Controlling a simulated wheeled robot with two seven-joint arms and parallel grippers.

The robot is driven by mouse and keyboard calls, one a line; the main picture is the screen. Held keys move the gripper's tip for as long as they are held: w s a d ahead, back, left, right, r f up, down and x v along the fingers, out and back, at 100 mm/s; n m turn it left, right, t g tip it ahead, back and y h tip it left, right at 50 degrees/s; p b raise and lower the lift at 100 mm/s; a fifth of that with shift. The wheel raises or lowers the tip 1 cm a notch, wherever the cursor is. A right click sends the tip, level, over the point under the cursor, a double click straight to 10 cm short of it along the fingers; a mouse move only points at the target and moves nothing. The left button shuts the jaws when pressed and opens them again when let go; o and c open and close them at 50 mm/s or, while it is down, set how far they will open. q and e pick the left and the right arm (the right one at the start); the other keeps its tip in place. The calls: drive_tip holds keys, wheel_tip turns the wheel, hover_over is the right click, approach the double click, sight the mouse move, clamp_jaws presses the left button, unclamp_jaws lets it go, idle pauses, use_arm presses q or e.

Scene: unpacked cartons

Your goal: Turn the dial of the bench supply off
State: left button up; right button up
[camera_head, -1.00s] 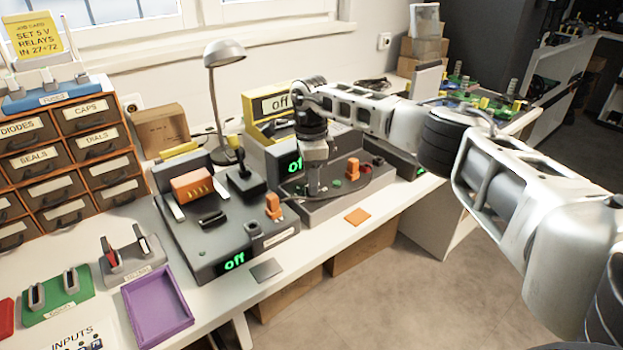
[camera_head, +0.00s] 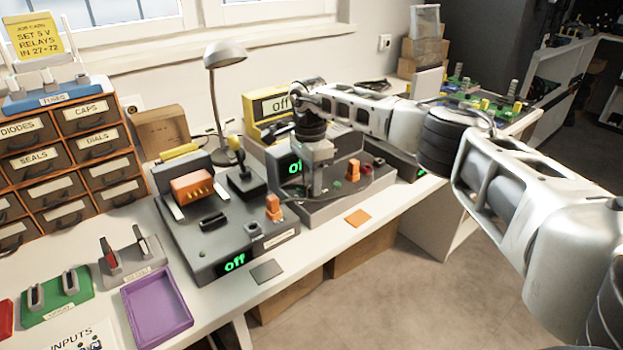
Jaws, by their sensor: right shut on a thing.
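The grey unit under my right gripper, which I take to be the bench supply (camera_head: 340,198), stands on the white bench. My left gripper is not in view.
A grey console (camera_head: 205,262) with a green "off" display stands in front to the left. A purple tray (camera_head: 157,308) lies front left. My right arm spans the right side.

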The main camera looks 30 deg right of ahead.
sight(309, 183)
drive_tip(key=o, duration=1)
drive_tip(key=shift+c, duration=0.2)
wheel_tip(309, 183, up, 16)
drive_tip(key=shift+w+p, duration=0.3)
drive_tip(key=shift+w, duration=0.1)
